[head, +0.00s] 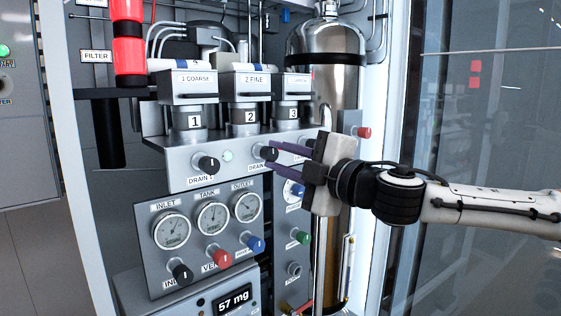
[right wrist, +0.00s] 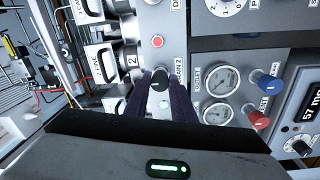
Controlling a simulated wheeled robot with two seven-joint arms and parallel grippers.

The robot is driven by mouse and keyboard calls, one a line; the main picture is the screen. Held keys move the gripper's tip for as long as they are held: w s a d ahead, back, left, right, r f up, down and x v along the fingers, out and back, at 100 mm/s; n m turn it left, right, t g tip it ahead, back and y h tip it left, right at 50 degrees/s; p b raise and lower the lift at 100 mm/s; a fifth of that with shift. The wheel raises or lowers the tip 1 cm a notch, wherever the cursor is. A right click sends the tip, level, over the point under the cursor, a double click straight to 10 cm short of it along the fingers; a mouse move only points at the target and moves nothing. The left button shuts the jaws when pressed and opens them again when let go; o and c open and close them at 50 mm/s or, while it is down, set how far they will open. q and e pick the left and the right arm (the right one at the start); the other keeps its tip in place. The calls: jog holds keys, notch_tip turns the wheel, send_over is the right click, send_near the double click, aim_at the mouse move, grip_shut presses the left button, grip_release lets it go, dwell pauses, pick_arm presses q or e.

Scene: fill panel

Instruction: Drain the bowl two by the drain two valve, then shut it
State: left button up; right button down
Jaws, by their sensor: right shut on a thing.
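The black drain two valve knob (head: 263,153) sits on the grey panel below bowl two (head: 249,117), which bears a white label 2. My right gripper (head: 269,150) reaches in from the right, and its purple fingers are shut on this knob. In the right wrist view the knob (right wrist: 159,79) sits between the two fingers, next to the DRAIN 2 label. A lit red lamp (right wrist: 157,42) is beside the knob there; the fingers cover that spot in the head view. The liquid level in bowl two cannot be made out. My left gripper is not in view.
The drain one knob (head: 207,164) is to the left, with a green lamp (head: 227,156) beside it. Gauges (head: 213,218) and coloured knobs are below. A steel cylinder (head: 327,85) stands behind my gripper. A glass door (head: 490,180) is at right.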

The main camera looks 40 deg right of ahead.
dwell(0.3)
jog(key=c, duration=1.6)
grip_release()
jog(key=shift+o, duration=0.4)
jog(key=shift+s, duration=0.1)
